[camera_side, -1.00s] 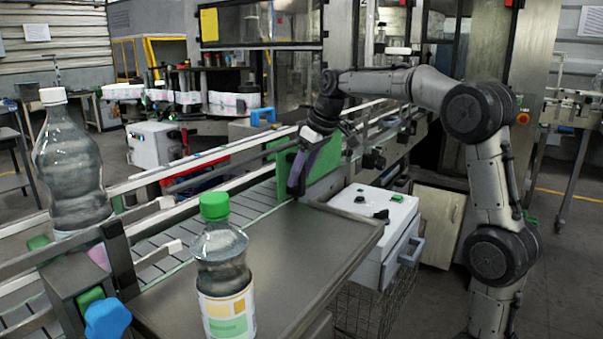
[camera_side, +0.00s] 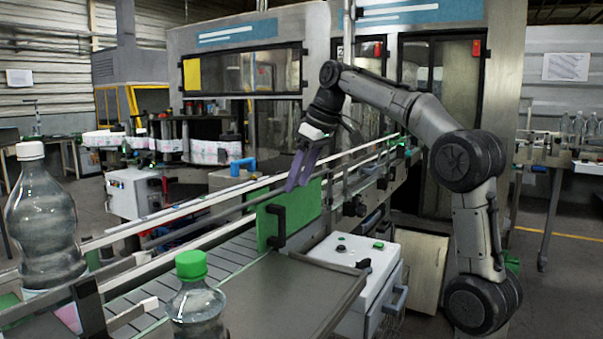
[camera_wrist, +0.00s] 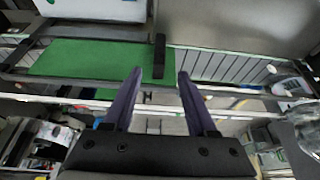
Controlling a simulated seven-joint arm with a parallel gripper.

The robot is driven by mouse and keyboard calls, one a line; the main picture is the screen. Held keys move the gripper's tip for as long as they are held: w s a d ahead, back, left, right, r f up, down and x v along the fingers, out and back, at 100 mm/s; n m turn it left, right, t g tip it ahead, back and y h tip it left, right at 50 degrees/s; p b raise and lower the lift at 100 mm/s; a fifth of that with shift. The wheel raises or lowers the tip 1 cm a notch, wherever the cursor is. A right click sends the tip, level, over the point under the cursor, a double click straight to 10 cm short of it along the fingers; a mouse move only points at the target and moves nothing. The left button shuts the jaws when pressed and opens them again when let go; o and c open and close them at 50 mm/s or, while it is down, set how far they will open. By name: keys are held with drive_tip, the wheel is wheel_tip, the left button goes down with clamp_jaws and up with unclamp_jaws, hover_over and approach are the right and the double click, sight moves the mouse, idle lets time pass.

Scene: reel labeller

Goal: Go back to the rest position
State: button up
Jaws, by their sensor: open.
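My gripper (camera_side: 294,182) has purple fingers and hangs above and a little left of the far part of the green panel (camera_side: 305,210) in the side view. In the wrist view the two fingers of my gripper (camera_wrist: 160,74) are spread apart with nothing between them. The green panel also shows there (camera_wrist: 90,60), beyond the fingertips, with its black handle (camera_wrist: 159,54).
A green-capped bottle (camera_side: 193,305) stands in front, partly cut off. A larger white-capped bottle (camera_side: 42,225) stands at the left. A grey tray surface (camera_side: 285,300) and a white control box (camera_side: 350,255) lie below my arm. Conveyor rails (camera_side: 190,215) run diagonally behind.

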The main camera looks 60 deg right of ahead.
drive_tip(key=shift+s+r, duration=0.3)
drive_tip(key=shift+r, duration=0.3)
drive_tip(key=s+a+f+n, duration=0.1)
drive_tip(key=s+a+n, duration=0.1)
drive_tip(key=s+a, duration=0.95)
drive_tip(key=s+a+f, duration=0.1)
drive_tip(key=s+f, duration=0.2)
drive_tip(key=f, duration=0.4)
drive_tip(key=s+a+f+m, duration=0.1)
drive_tip(key=s+f, duration=0.3)
drive_tip(key=f, duration=0.2)
drive_tip(key=s+a+f+m+t, duration=0.1)
drive_tip(key=s+f, duration=0.2)
drive_tip(key=f, duration=0.4)
drive_tip(key=shift+s+a+f, duration=0.2)
drive_tip(key=shift+s+f, duration=0.1)
